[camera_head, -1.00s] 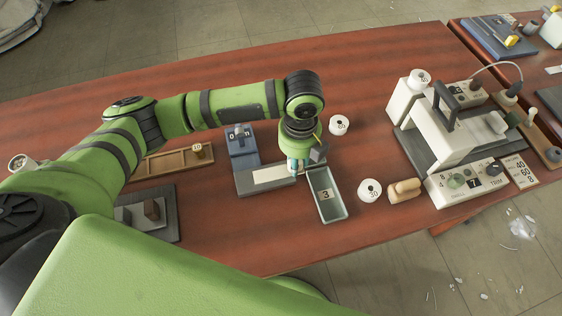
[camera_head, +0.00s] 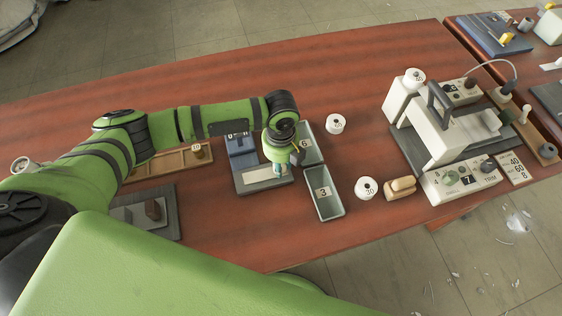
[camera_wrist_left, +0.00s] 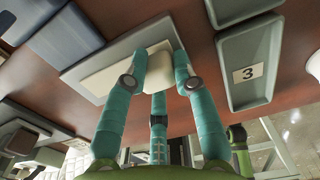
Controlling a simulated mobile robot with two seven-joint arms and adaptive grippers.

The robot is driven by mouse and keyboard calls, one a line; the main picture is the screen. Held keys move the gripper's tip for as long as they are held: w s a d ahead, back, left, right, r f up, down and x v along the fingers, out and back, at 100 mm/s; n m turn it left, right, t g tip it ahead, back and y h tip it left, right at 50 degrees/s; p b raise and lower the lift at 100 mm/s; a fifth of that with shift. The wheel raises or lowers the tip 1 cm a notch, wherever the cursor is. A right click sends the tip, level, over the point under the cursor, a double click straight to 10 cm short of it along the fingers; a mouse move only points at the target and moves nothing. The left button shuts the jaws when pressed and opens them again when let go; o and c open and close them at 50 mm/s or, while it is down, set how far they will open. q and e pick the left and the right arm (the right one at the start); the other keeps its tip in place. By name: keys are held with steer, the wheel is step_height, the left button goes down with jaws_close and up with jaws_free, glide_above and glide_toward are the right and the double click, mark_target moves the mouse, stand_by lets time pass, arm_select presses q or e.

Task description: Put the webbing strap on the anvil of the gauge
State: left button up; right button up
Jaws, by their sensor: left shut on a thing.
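The gauge (camera_head: 239,146) is a blue block on a grey base plate near the table's middle, with a pale flat strip (camera_head: 258,174) on the base. My left gripper (camera_head: 279,173) points down over the right end of that base. In the left wrist view, its teal fingers (camera_wrist_left: 158,58) are shut on a small cream piece (camera_wrist_left: 152,66), seemingly the webbing strap. The piece is over the pale strip; fingers partly hide it, and I cannot tell whether it touches the strip. My right gripper is not in view.
Grey-green trays marked 3 (camera_head: 324,205) and 6 (camera_head: 309,152) stand just right of the gauge. White spools (camera_head: 366,188) and a sewing machine (camera_head: 437,135) are farther right. A wooden tray (camera_head: 172,163) lies left. Table in front of the gauge is clear.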

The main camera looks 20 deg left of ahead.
arm_select(q)
steer(key=o, duration=0.9)
steer(key=shift+f, duration=0.1)
steer(key=shift+o, duration=0.2)
step_height(320, 180, up, 12)
steer(key=shift+r+b, duration=0.2)
steer(key=shift+b, duration=0.2)
